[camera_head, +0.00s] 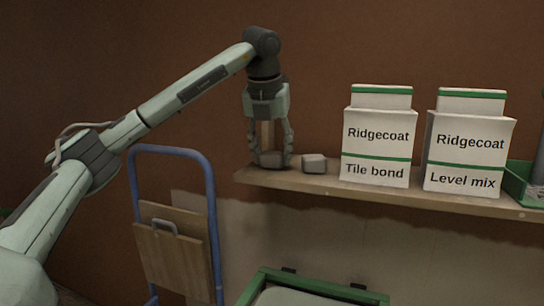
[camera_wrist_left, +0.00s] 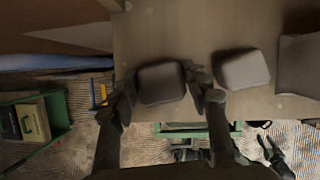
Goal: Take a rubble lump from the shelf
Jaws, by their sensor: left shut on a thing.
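My left gripper (camera_head: 271,160) points straight down at the left end of the wooden shelf (camera_head: 325,182). It is shut on a grey rubble lump (camera_head: 270,158), which sits between its fingertips at the shelf surface; I cannot tell whether it still touches the shelf. In the left wrist view the held lump (camera_wrist_left: 161,83) lies between the two fingers of the left gripper (camera_wrist_left: 162,86). A second, lighter rubble lump (camera_head: 314,163) rests on the shelf just right of the gripper; it also shows in the left wrist view (camera_wrist_left: 242,69). My right gripper is not in view.
Two white bags stand on the shelf: Tile bond (camera_head: 376,146) and, further right, Level mix (camera_head: 465,150). A green tray (camera_head: 518,183) is at the right edge. Below are a green-rimmed crate (camera_head: 262,284) and a blue hand truck (camera_head: 213,205) with boards.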

